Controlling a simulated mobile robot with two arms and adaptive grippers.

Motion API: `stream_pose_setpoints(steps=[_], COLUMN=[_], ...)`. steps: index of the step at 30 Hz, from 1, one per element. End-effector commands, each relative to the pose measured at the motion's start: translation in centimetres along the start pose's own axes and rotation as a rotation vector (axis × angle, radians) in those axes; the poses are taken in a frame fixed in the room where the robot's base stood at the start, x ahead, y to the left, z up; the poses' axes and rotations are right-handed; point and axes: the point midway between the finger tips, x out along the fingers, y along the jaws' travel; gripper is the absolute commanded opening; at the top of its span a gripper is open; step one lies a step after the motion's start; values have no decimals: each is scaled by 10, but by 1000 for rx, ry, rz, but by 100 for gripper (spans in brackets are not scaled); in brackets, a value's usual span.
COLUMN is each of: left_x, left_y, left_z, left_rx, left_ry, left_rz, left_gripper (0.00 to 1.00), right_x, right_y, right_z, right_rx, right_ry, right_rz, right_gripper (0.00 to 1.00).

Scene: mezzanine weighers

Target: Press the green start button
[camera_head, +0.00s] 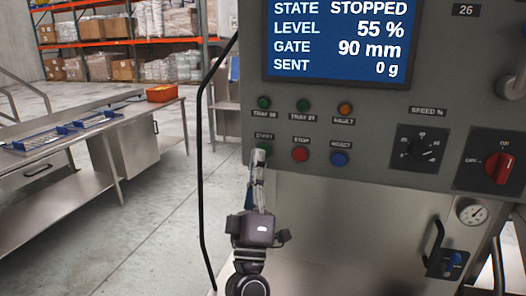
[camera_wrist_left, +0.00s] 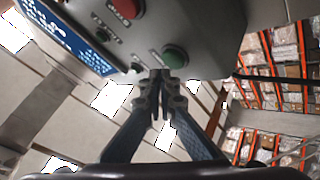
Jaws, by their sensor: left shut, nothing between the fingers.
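The green start button (camera_head: 267,147) is on the grey control panel (camera_head: 380,100), under the label START. My left gripper's fingertips (camera_head: 259,157) are in front of it and hide part of it. In the left wrist view the green start button (camera_wrist_left: 175,57) shows just beyond the shut fingertips (camera_wrist_left: 160,76). I cannot tell whether they touch it. The fingers are shut with nothing between them. The screen (camera_head: 335,40) reads STOPPED, level 55 %, gate 90 mm, sent 0 g. My right gripper is not in view.
A red stop button (camera_head: 300,154) and a blue button (camera_head: 339,159) sit to the right of the start button. Small lamps (camera_head: 303,105) are above. A speed dial (camera_head: 422,148) and red switch (camera_head: 497,168) are farther right. A black cable (camera_head: 201,170) hangs left.

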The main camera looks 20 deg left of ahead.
Motion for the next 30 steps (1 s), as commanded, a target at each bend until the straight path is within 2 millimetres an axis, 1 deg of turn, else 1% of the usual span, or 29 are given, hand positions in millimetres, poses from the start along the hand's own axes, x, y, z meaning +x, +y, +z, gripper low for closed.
stream_pose_setpoints(steps=[15, 24, 30], left_x=[0, 6, 6], left_y=[0, -4, -4], left_z=[0, 4, 4], left_rx=[0, 0, 0], left_ry=[0, 0, 0], left_rz=[0, 0, 0], left_gripper=[0, 0, 0], right_x=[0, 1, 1], right_y=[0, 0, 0], right_z=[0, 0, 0], right_rx=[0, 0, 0], right_ry=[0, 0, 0], right_rz=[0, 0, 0], right_gripper=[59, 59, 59])
